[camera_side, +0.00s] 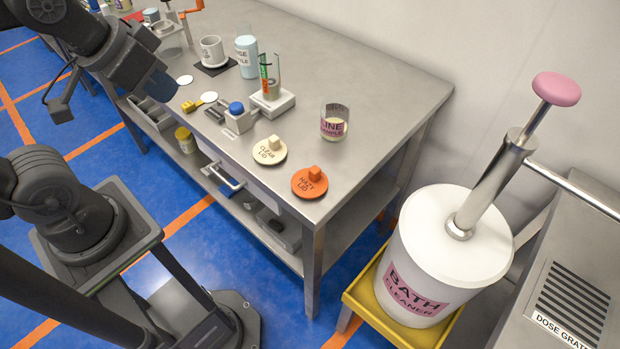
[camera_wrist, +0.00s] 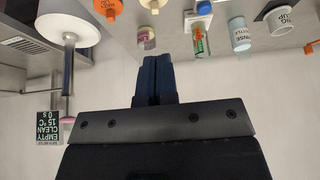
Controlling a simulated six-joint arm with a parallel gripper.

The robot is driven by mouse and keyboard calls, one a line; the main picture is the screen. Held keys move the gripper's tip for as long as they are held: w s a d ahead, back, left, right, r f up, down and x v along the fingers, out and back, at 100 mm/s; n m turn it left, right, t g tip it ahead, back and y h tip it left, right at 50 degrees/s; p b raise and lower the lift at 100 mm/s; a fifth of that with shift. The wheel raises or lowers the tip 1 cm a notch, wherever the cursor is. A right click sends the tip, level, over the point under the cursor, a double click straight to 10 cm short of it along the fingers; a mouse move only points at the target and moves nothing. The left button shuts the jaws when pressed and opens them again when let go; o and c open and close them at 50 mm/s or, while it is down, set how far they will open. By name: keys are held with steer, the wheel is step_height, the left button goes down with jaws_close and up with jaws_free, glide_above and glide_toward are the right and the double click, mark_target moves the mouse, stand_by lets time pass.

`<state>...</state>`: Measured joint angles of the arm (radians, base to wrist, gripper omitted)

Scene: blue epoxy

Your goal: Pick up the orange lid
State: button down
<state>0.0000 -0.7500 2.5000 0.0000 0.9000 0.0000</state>
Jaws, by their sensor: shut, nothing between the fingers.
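The orange lid (camera_side: 309,186), a round disc labelled "HAZY LID" with a block-shaped knob, lies flat near the front right corner of the steel table. In the wrist view the orange lid (camera_wrist: 109,9) shows at the top edge, partly cut off. My gripper (camera_side: 163,87) is at the upper left in the side view, well to the left of the lid and apart from it. In the wrist view my gripper (camera_wrist: 152,63) has its dark fingers together with nothing between them.
A cream "CLEAR LID" (camera_side: 269,151) lies just left of the orange lid. A beaker (camera_side: 334,122) stands behind them. A large white bath (camera_side: 455,245) stands beyond the table's right end.

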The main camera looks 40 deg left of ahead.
steer(key=c, duration=1.8)
jaws_free()
steer(key=o, duration=0.9)
steer(key=n+g, duration=0.6)
steer(key=n, duration=1.1)
glide_above(317, 171)
step_height(317, 171, down, 8)
steer(key=f, duration=0.8)
steer(key=shift+s+d+f, duration=0.1)
steer(key=shift+s+f, duration=0.1)
steer(key=shift+s, duration=0.1)
steer(key=shift+w+f, duration=0.2)
steer(key=shift+f, duration=1.2)
steer(key=shift+w+f, duration=0.15)
steer(key=shift+f, duration=1.25)
